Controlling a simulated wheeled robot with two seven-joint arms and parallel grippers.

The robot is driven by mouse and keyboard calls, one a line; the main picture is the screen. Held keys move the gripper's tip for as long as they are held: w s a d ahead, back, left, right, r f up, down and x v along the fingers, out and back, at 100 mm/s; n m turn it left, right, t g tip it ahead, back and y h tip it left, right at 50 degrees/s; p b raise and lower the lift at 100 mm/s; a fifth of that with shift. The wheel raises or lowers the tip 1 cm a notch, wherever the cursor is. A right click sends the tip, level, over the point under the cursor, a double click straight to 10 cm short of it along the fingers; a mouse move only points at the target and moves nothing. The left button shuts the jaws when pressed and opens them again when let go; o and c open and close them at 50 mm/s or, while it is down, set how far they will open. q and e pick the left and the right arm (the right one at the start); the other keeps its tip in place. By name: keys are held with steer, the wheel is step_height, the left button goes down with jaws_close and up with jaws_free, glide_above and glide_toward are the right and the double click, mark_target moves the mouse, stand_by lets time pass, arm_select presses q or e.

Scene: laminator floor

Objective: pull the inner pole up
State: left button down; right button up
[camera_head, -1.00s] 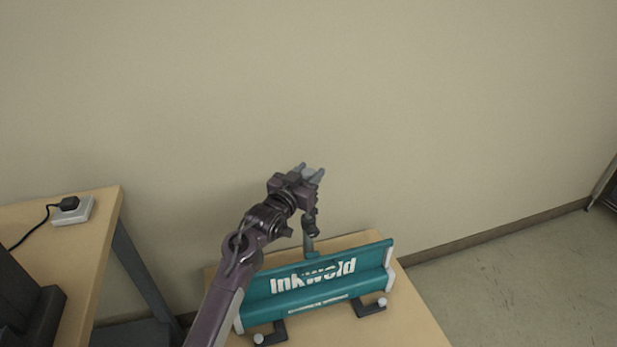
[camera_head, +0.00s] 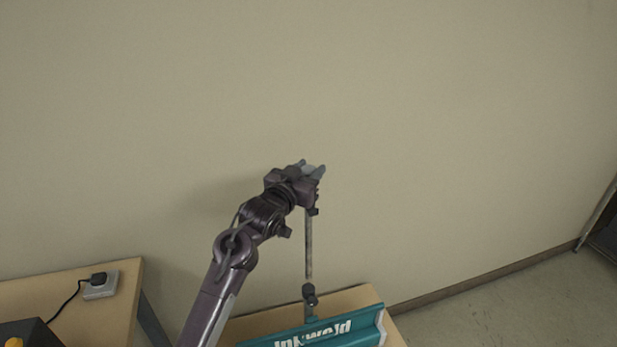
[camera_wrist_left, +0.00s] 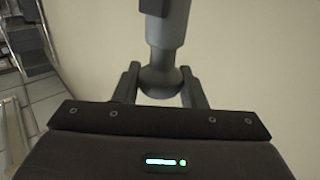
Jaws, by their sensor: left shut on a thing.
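The inner pole (camera_head: 308,245) is a thin grey rod standing nearly upright in the camera_head view. Its lower end goes into a dark collar (camera_head: 309,294) just behind the teal banner stand (camera_head: 345,330). My left gripper (camera_head: 313,171) is at the pole's top, shut on its grey end piece. In the left wrist view, a dark rounded part of that end piece (camera_wrist_left: 163,80) sits between the two fingers of the left gripper (camera_wrist_left: 162,88). The gripper hides part of the pole's top. The banner's lower part is out of frame. My right gripper is not in view.
The stand rests on a wooden table (camera_head: 356,297) near a plain beige wall (camera_head: 450,120). Another wooden table (camera_head: 50,290) at the left carries a white socket block (camera_head: 101,287) with a black plug and cable. Floor (camera_head: 520,300) is open at the right.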

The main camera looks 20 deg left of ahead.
arm_select(q)
steer(key=shift+r, duration=0.8)
steer(key=shift+a+r, duration=0.1)
steer(key=shift+r, duration=0.05)
steer(key=c, duration=0.9)
jaws_free()
steer(key=shift+f, duration=0.2)
steer(key=shift+s+f, duration=0.15)
steer(key=shift+s, duration=0.05)
steer(key=s+b, duration=0.1)
steer(key=s, duration=0.1)
steer(key=s+a, duration=0.1)
steer(key=s, duration=0.2)
steer(key=s+b, duration=0.1)
steer(key=s, duration=0.1)
steer(key=shift+s+a+b, duration=0.15)
steer(key=shift+b, duration=0.15)
